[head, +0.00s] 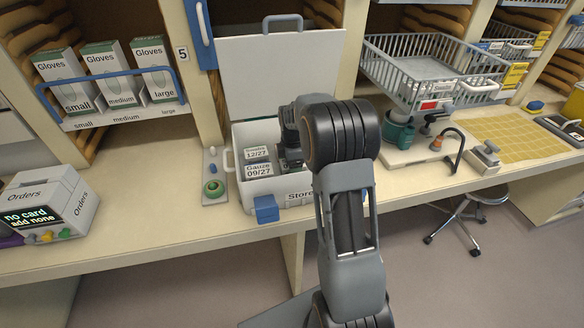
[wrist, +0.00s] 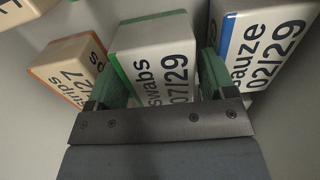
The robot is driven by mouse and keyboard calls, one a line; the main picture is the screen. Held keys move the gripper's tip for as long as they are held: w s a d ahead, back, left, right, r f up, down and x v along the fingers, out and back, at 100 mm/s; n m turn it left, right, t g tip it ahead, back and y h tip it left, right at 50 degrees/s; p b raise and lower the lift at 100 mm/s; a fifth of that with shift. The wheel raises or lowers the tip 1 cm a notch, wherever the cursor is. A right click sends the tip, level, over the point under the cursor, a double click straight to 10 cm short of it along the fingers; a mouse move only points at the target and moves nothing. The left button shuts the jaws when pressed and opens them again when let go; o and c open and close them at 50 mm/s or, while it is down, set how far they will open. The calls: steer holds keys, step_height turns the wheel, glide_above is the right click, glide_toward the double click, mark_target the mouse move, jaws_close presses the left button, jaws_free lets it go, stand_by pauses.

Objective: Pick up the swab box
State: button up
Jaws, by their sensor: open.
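The swab box (wrist: 158,62), white with a green edge and marked "swabs 07/29", stands in the middle of the wrist view. My gripper (wrist: 160,78) is open, with one green finger at each side of the swab box's near end. The box lies between the fingers; I cannot tell whether either finger touches it. In the head view my arm reaches down into a white storage bin (head: 275,187), and the fingertips and this swab box are hidden there.
A blue-edged gauze box (wrist: 262,45) stands close right of the swab box, and an orange-edged strips box (wrist: 72,68) close left. The bin's lid (head: 282,75) is raised behind. A gauze box (head: 258,171) marked 09/27 sits at the bin's front left.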

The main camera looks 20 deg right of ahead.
steer(key=shift+c, duration=0.4)
steer(key=c, duration=0.6)
steer(key=shift+r, duration=0.1)
